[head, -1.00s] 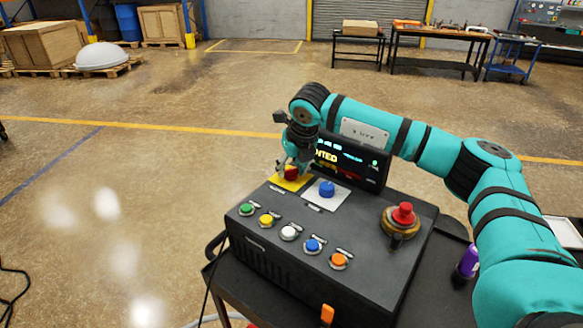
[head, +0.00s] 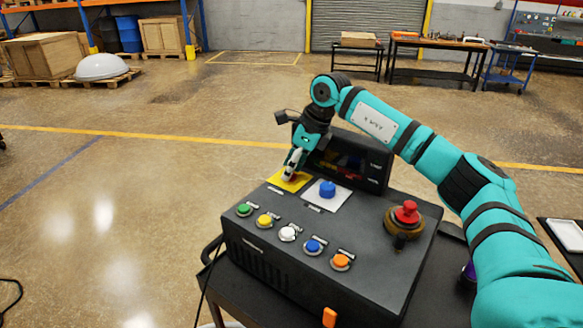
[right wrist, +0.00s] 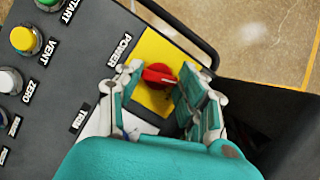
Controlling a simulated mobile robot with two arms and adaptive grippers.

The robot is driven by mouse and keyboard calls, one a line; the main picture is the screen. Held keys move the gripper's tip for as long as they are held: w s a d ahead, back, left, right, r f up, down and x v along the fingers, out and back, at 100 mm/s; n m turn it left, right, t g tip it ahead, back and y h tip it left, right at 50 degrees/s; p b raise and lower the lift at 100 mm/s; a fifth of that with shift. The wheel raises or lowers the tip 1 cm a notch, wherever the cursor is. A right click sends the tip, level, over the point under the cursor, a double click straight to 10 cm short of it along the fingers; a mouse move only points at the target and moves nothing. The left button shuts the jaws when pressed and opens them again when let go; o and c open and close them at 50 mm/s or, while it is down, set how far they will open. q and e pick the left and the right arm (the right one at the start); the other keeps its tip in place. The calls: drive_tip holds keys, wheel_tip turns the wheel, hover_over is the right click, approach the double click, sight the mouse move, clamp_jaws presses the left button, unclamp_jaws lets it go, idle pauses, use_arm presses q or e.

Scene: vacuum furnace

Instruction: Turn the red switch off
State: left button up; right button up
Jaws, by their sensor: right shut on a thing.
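The red switch (right wrist: 158,76) is a knob on a yellow plate (right wrist: 150,48) labelled POWER, seen in the right wrist view. My right gripper (right wrist: 160,88) has one finger on each side of the knob and is shut on it. In the head view the right gripper (head: 291,174) comes down from above onto the yellow plate (head: 281,181) at the panel's back left, hiding nearly all of the switch. My left gripper is in neither view.
The black control box (head: 262,277) has a blue knob (head: 327,189) on a white plate, a red mushroom button (head: 407,212) at right, and a front row of several coloured buttons. A display (head: 345,160) stands behind the switch. Open floor lies left.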

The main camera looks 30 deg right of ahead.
drive_tip(key=shift+r+n+g+y, duration=0.1)
drive_tip(key=shift+n+g+y, duration=0.2)
drive_tip(key=shift+n, duration=0.8)
drive_tip(key=o, duration=1.2)
drive_tip(key=shift+c, duration=0.2)
drive_tip(key=v, duration=1.2)
drive_tip(key=shift+w, duration=0.1)
